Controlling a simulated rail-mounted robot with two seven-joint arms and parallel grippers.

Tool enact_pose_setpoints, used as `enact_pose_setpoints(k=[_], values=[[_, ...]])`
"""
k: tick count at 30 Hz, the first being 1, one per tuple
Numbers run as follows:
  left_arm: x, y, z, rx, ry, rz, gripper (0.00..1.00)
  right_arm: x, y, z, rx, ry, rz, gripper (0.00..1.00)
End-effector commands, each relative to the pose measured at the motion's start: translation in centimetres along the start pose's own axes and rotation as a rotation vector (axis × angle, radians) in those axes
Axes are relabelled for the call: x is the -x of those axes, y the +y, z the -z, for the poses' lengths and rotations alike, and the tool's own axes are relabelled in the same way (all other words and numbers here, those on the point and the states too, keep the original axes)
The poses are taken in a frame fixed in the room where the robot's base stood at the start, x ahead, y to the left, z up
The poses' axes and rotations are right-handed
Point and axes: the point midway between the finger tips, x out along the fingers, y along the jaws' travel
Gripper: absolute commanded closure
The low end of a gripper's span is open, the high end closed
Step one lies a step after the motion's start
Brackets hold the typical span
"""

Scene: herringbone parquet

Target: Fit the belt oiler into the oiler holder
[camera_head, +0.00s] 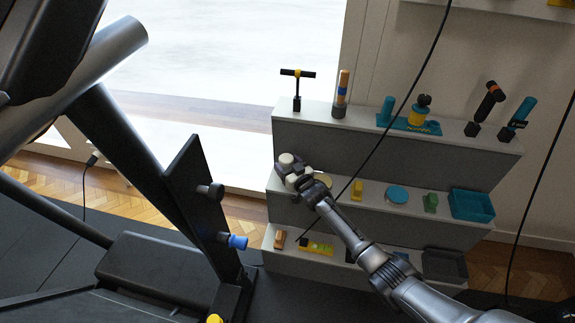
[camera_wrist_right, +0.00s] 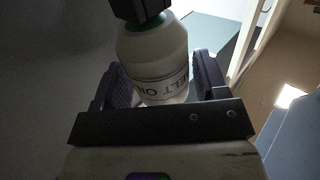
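The belt oiler is a pale bottle with a green collar and dark top; it fills the space between my right fingers in the right wrist view (camera_wrist_right: 158,58). Its partly visible label reads upside down there. My right gripper (camera_wrist_right: 162,88) appears shut on its body, with a finger close against each side. In the head view my right gripper (camera_head: 296,176) is at the left end of the shelves, and a pale round part of the oiler (camera_head: 286,159) shows at its tip. I cannot tell which piece is the oiler holder. My left gripper is out of view.
The stepped grey shelf unit (camera_head: 350,228) carries tools and small parts, including a turquoise bin (camera_head: 471,204) and a round teal-topped container (camera_head: 397,194). A treadmill-like black machine stands at left, with a blue knob (camera_head: 238,242). Dark cables hang across the shelves.

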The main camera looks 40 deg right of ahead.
Motion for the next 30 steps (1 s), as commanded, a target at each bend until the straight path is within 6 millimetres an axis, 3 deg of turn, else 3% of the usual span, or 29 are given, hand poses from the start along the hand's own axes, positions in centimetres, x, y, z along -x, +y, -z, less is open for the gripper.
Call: enact_pose_setpoints(k=[5,16,30], values=[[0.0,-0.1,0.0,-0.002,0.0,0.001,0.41,0.0,0.0,0.0,0.0,0.0,0.0,0.17],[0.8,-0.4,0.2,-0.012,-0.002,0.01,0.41,0.9,0.0,0.1,-0.001,-0.003,0.0,0.17],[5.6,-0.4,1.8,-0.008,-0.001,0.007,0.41,9.2,0.0,0.4,0.0,-0.004,0.0,0.17]])
